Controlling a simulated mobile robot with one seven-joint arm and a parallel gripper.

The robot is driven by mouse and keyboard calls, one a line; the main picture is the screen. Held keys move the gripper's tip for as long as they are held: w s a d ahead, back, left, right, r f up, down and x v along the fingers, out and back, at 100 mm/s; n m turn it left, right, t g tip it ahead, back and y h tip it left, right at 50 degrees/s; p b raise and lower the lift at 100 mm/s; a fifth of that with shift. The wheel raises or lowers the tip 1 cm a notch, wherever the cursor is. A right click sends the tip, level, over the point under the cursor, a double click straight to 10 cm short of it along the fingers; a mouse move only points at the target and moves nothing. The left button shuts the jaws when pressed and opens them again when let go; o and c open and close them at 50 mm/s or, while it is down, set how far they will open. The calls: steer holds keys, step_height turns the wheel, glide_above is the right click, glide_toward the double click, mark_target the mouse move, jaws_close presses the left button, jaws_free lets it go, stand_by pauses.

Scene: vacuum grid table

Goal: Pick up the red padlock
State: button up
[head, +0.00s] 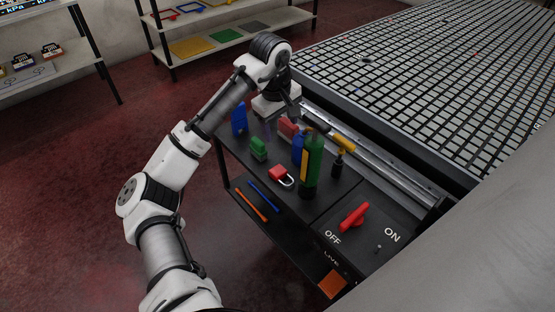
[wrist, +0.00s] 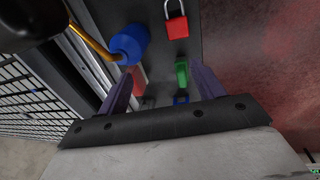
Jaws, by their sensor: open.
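The red padlock (head: 279,173) with a silver shackle lies on the dark side shelf in the head view, near the shelf's front edge. It also shows at the top of the wrist view (wrist: 177,27), shackle pointing to the top edge. My gripper (wrist: 164,70) is open, its two purple fingers apart with nothing held between them. The padlock is beyond the fingertips, apart from them. In the head view the gripper hangs over the far left part of the shelf, and its fingers are hard to make out.
Near the padlock are a green block (head: 258,148), a red one (head: 288,127), blue items (head: 239,120), a green bottle (head: 312,165) and a yellow-handled tool (head: 342,144). A red switch handle (head: 354,216) is at right. The grid table (head: 420,75) lies behind.

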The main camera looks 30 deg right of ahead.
steer(key=s+a+f+y, duration=0.1)
steer(key=f+y, duration=0.1)
glide_above(278, 171)
steer(key=shift+g, duration=0.3)
step_height(278, 171, down, 7)
steer(key=shift+d, duration=0.1)
steer(key=shift+f+p, duration=0.75)
steer(key=shift+f, duration=2.4)
steer(key=c, duration=1.2)
steer(key=shift+o, duration=0.2)
steer(key=shift+r, duration=0.1)
